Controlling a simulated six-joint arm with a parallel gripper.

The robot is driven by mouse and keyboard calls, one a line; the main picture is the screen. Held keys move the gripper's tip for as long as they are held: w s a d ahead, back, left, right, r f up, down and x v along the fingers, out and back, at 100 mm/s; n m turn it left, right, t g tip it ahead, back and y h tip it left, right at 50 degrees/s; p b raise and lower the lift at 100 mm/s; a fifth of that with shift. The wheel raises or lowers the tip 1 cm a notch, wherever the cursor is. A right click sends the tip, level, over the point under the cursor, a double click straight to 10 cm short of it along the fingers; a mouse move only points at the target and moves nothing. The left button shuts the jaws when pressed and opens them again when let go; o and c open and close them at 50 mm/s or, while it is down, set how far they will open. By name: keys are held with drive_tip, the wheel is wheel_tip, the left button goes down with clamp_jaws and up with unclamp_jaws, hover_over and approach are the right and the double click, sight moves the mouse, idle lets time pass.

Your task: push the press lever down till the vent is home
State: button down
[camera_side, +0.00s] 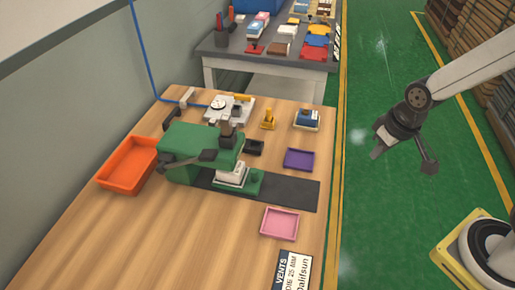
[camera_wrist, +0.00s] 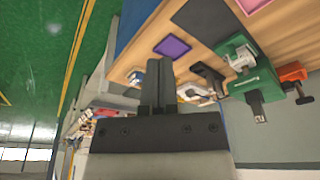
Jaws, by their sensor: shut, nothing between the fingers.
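The green press (camera_side: 195,142) stands on the wooden table, and it also shows tilted in the wrist view (camera_wrist: 243,52). A dark lever (camera_side: 193,160) lies along its near side. A dark ram (camera_side: 227,130) is at the press's right end, above a pale block (camera_side: 231,172) on the green base. Whether this block is the vent, and how deep it sits, I cannot tell. My gripper (camera_side: 377,153) is off the table's right side above the green floor, well apart from the lever. In the wrist view its fingers (camera_wrist: 158,72) are together and empty.
An orange tray (camera_side: 112,183) stands left of the press. A purple tray (camera_side: 299,159), a pink tray (camera_side: 279,238), a yellow-handled stamp (camera_side: 268,119) and a blue-and-white item (camera_side: 307,119) are on the right. A cluttered grey bench (camera_side: 225,42) stands behind. Floor around my gripper is clear.

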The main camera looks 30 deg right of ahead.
drive_tip(key=w+a+r+n, duration=0.2)
drive_tip(key=w+a+r, duration=0.3)
drive_tip(key=w, duration=0.4)
wheel_tip(320, 180, up, 9)
drive_tip(key=n+g+y, duration=0.1)
drive_tip(key=n, duration=0.6)
hover_over(208, 153)
drive_tip(key=shift+s+d+r, duration=0.15)
drive_tip(key=shift+s+d, duration=0.1)
drive_tip(key=shift+d, duration=0.1)
drive_tip(key=f, duration=1.2)
drive_tip(key=shift+w+a, duration=0.35)
drive_tip(key=shift+w, duration=0.05)
drive_tip(key=shift+s+d+f, duration=0.15)
drive_tip(key=shift+f, duration=0.75)
drive_tip(key=shift+s+y, duration=0.1)
drive_tip(key=shift+y, duration=0.2)
